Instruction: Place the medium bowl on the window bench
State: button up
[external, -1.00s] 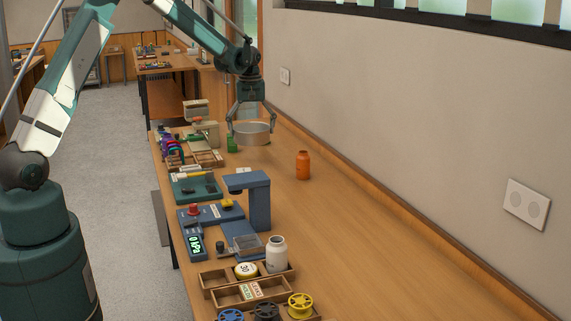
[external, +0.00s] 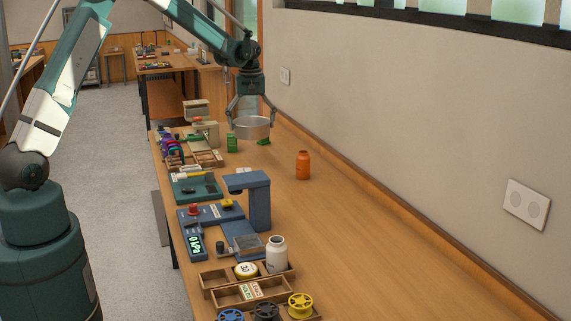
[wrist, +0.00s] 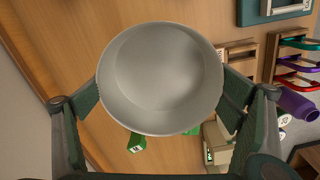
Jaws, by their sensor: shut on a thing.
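The medium bowl is a round grey bowl (external: 252,129) held at the lower end of my gripper (external: 252,116). In the wrist view the bowl (wrist: 160,78) is seen from above, empty inside, with a finger of my gripper against each side of its rim. My gripper is shut on the bowl. In the external view the bowl is upright and appears slightly above the wooden bench (external: 350,245) along the wall; the window is above that wall. The bowl hides part of the bench beneath it.
Green blocks (external: 232,144) stand close to the bowl. An orange bottle (external: 303,165) stands to its right, nearer the camera. A blue stand (external: 258,205), a white bottle (external: 276,254) and wooden trays (external: 221,274) crowd the left side. The bench's right side is clear.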

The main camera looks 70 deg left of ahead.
notch_tip(320, 180, up, 3)
jog(key=shift+r, duration=0.1)
jog(key=w+d+m, duration=0.3)
jog(key=w+d, duration=0.1)
jog(key=d, duration=0.9)
jog(key=w+d+m, duration=0.2)
jog(key=w+d, duration=0.3)
jog(key=d, duration=0.9)
jog(key=w+d+m, duration=0.3)
jog(key=w+d, duration=0.1)
jog(key=d, duration=0.9)
jog(key=s+d+m, duration=0.4)
jog(key=d, duration=1.7)
jog(key=s+d+m, duration=0.3)
jog(key=d, duration=1.8)
jog(key=shift+a+f+p, duration=0.2)
jog(key=shift+a+f, duration=0.05)
jog(key=shift+f, duration=1.1)
jog(key=shift+a+f+p, duration=0.15)
jog(key=shift+a+f, duration=0.1)
jog(key=shift+f, duration=1.05)
jog(key=shift+f, duration=0.1)
jog(key=shift+f, duration=3.05)
